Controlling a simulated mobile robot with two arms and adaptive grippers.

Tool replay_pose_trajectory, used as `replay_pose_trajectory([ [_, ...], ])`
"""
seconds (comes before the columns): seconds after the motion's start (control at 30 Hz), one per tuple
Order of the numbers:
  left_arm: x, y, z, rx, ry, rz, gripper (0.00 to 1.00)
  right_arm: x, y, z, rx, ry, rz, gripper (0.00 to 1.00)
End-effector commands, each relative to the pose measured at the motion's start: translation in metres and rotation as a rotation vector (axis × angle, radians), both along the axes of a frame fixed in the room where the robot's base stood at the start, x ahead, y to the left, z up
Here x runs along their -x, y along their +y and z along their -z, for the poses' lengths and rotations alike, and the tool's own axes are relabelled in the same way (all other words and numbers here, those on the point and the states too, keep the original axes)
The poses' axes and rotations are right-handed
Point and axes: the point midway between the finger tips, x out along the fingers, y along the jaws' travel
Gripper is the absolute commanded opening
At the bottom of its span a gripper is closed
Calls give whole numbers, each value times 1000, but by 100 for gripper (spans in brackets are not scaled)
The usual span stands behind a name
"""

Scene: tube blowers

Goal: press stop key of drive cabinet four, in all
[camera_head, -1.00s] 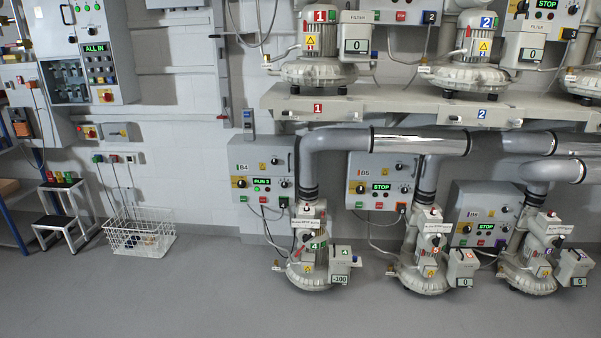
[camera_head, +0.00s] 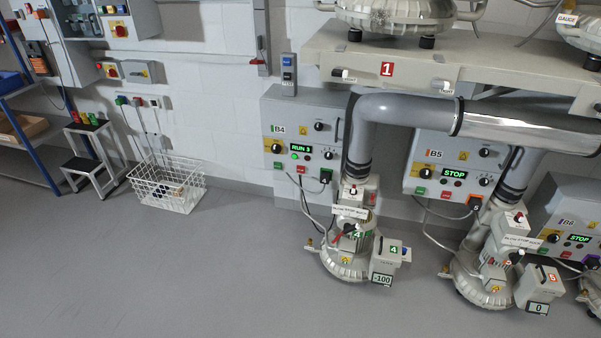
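Drive cabinet B4 (camera_head: 338,116) hangs on the wall left of the grey pipe. Its display (camera_head: 300,148) is lit green and appears to read RUN 3. Along its lower edge sit a green key (camera_head: 278,166) and a red key (camera_head: 301,169), the latter apparently the stop key. Neither of my grippers is in view.
Cabinet B5 (camera_head: 420,150) at right reads STOP, and its blower gauge (camera_head: 537,308) reads 0. A shelf (camera_head: 440,62) overhangs the pipe. A wire basket (camera_head: 168,186) and step stool (camera_head: 98,165) stand left. The floor in front is clear.

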Motion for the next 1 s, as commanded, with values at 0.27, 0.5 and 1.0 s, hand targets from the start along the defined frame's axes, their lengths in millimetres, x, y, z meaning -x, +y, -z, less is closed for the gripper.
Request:
replay_pose_trajectory([
  [0.27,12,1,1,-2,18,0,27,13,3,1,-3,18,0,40],
  [0.5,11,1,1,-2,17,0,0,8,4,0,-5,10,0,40],
  [1.0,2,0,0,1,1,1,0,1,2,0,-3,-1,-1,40],
])
